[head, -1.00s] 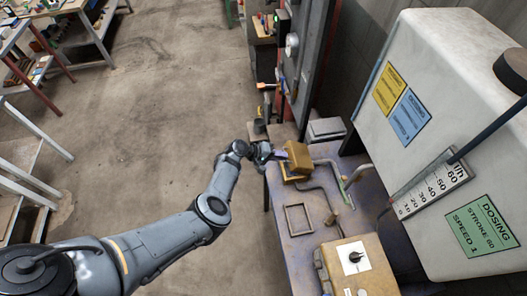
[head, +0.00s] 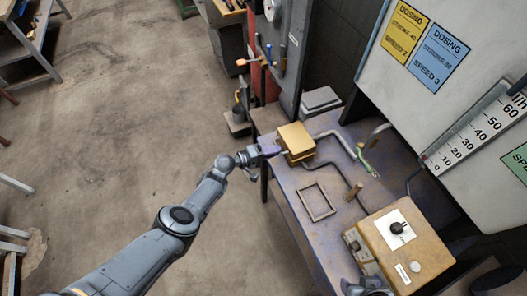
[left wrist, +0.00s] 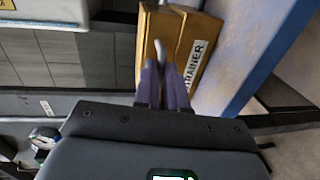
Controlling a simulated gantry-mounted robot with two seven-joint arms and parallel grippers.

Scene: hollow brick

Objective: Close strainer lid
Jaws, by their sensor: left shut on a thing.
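The strainer (head: 299,154) is a brass-coloured box at the far left corner of the bench, with its lid (head: 295,135) over the top. In the left wrist view the strainer's labelled face (left wrist: 207,50) shows beside the lid (left wrist: 150,30), with a dark line between them. Whether the lid is fully down I cannot tell. My left gripper (head: 274,147) reaches the box from the left. In the left wrist view its fingers (left wrist: 165,72) are shut on the lid's grey handle. My right gripper (head: 366,287) just shows at the bottom edge; its jaws are unclear.
Pipes (head: 340,140) run right from the strainer. A flat rectangular frame (head: 317,202) lies on the bench (head: 290,190). A yellow box with a black knob (head: 402,250) stands nearer, and a large white dosing tank (head: 455,95) at the right.

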